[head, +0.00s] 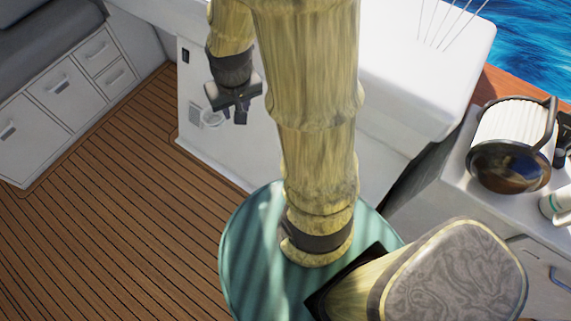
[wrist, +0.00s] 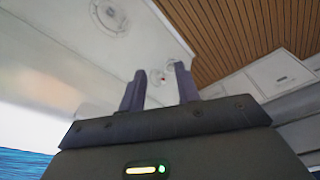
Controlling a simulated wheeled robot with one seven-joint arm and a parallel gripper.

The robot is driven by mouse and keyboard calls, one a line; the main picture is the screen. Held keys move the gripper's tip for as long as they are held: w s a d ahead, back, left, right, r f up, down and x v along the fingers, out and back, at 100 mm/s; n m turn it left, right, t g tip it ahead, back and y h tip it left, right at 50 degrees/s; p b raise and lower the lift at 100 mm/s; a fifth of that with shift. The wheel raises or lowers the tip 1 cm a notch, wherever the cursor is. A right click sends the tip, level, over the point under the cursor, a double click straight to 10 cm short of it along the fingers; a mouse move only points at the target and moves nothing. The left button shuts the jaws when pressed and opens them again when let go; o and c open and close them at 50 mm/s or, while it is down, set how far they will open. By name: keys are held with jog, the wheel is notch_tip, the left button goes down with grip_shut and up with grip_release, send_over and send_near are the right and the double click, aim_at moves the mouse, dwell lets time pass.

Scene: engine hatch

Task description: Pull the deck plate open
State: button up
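I cannot tell for certain which of these is the deck plate. My gripper also shows in the wrist view (wrist: 160,84), its two dark fingers well apart with nothing held between them. It appears apart from the panel; the exact gap is unclear.
The white panel (head: 258,150) rises from a brown slatted deck (head: 100,170), which is clear at left. Drawers (head: 68,98) under a grey seat stand at far left. A counter at right carries a round-ended container (head: 510,150). My arm hides the middle.

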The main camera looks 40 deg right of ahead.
jog(key=w+d+f+m+b, duration=0.2)
jog(key=d+f+b, duration=0.5)
jog(key=f, duration=0.8)
jog(key=w+d+f+m+g+b, duration=0.1)
jog(key=d+f+m+b, duration=0.4)
jog(key=f+b, duration=0.5)
jog(key=w+d+f+m+b, duration=0.3)
jog(key=d+f+b, duration=0.5)
jog(key=f, duration=1.3)
jog(key=shift+w+d+f+g+y, duration=0.2)
jog(key=shift+w+d+g+y, duration=0.1)
jog(key=shift+w+d, duration=0.15)
jog(key=f+b, duration=0.2)
jog(key=f, duration=0.3)
jog(key=f+b, duration=0.2)
jog(key=f, duration=0.4)
jog(key=w+f+b, duration=0.1)
jog(key=f+b, duration=0.1)
jog(key=f, duration=0.4)
jog(key=shift+w+a+f, duration=0.1)
jog(key=shift+a+f, duration=0.1)
jog(key=shift+a, duration=0.2)
jog(key=shift+c, duration=0.2)
grip_shut()
